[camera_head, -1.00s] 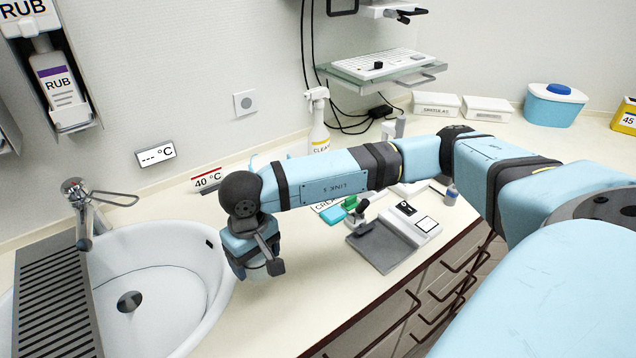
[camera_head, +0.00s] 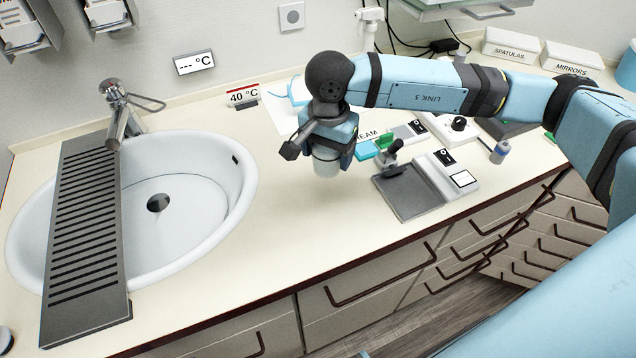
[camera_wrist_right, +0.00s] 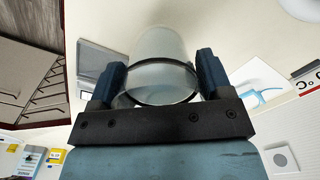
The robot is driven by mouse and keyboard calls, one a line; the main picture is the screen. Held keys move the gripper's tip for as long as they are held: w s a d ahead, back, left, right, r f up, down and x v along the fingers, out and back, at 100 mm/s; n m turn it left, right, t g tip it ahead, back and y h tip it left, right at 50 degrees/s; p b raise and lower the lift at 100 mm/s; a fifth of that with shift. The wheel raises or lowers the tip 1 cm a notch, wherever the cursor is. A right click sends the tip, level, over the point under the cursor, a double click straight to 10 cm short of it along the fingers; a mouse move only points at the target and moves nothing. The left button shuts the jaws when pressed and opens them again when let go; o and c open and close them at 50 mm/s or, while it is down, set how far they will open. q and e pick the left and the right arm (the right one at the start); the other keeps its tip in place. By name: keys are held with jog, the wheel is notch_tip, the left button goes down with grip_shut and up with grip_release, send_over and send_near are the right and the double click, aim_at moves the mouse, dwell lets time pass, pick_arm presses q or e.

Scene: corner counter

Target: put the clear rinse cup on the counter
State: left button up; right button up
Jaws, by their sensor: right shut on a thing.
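The clear rinse cup (camera_wrist_right: 162,62) is a translucent, greyish cup between the two blue-black fingers of my right gripper (camera_wrist_right: 160,84) in the right wrist view. A dark ring runs around the cup near the fingers. In the head view, my right gripper (camera_head: 326,143) points down over the cream counter (camera_head: 280,220), right of the sink. The pale lower part of the cup (camera_head: 326,167) shows below it; the rest is hidden by the wrist. I cannot tell whether the cup touches the counter. My left gripper is not in view.
The white sink (camera_head: 215,215) with a grey slatted drainer (camera_head: 85,240) is at left. A grey pad with a small device (camera_head: 405,190) and a white unit (camera_head: 450,175) stand right of my gripper. The counter between sink and pad is clear.

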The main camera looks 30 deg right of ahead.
jog(key=m, duration=0.2)
jog(key=r+m, duration=0.1)
jog(key=m, duration=0.1)
jog(key=r+m, duration=0.1)
jog(key=m, duration=0.1)
jog(key=shift+w+a, duration=0.1)
jog(key=shift+w, duration=0.15)
jog(key=m, duration=0.2)
jog(key=r+m, duration=0.1)
jog(key=shift+w+r+m+b, duration=0.1)
jog(key=shift+r+m+b, duration=0.05)
jog(key=shift+m+b, duration=0.2)
jog(key=m, duration=0.2)
jog(key=r+m, duration=0.1)
jog(key=m, duration=0.1)
jog(key=shift+r, duration=0.15)
jog(key=f+m, duration=0.7)
jog(key=m, duration=0.1)
jog(key=f+m, duration=0.4)
jog(key=shift+w+d+f, duration=0.1)
jog(key=shift+d+f, duration=0.15)
jog(key=shift+f, duration=2.35)
